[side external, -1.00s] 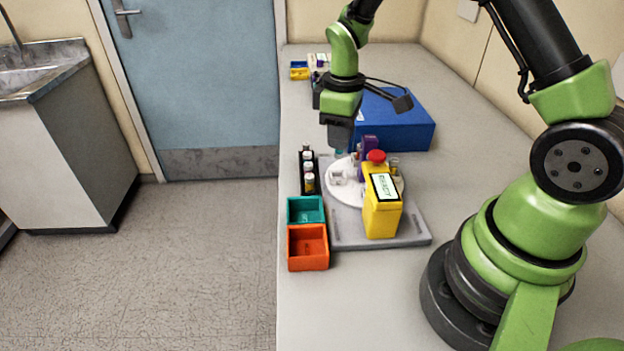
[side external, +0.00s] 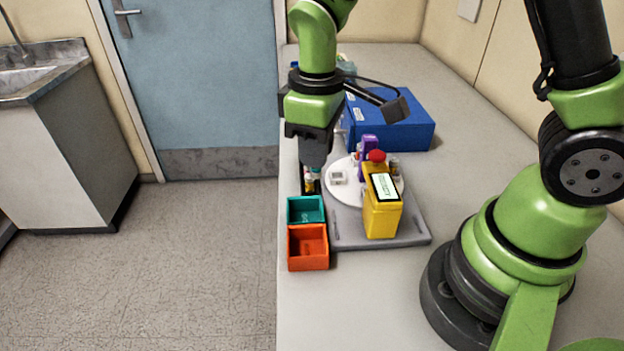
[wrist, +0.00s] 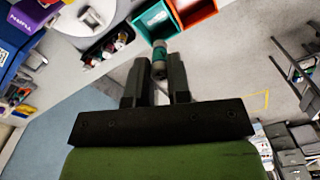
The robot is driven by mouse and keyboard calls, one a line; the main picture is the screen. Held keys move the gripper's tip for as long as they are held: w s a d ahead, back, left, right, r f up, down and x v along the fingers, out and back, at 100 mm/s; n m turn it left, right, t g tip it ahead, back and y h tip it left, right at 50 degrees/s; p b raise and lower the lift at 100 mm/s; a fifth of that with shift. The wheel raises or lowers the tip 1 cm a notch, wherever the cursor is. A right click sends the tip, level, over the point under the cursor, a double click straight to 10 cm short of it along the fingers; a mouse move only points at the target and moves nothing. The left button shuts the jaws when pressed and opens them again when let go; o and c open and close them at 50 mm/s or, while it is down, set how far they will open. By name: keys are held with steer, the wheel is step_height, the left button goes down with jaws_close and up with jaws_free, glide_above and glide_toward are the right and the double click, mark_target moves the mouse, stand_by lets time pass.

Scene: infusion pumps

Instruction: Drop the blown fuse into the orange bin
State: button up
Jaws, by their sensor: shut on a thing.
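My gripper (wrist: 158,75) is shut on a small cylinder with a teal band and grey ends, which I take to be the fuse (wrist: 159,55). In the side external view my gripper (side external: 315,158) hangs over the dark vial rack, just behind the teal bin, and mostly hides the held fuse. The orange bin (side external: 308,264) stands empty at the counter's left edge, in front of the teal bin (side external: 306,203). In the wrist view the orange bin (wrist: 197,14) is beyond and right of the fuse, with the teal bin (wrist: 150,20) nearer.
The vial rack (wrist: 104,47) with several capped vials is partly hidden below my gripper. A yellow device with a red button (side external: 381,210) stands on a grey base right of the bins, beside a white turntable (side external: 340,192). A blue box (side external: 410,130) is behind.

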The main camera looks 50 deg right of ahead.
step_height(320, 180, down, 5)
steer(key=s+a, duration=0.2)
steer(key=a, duration=0.1)
stand_by(0.4)
steer(key=shift+s, duration=0.1)
steer(key=o, duration=0.8)
step_height(320, 180, up, 10)
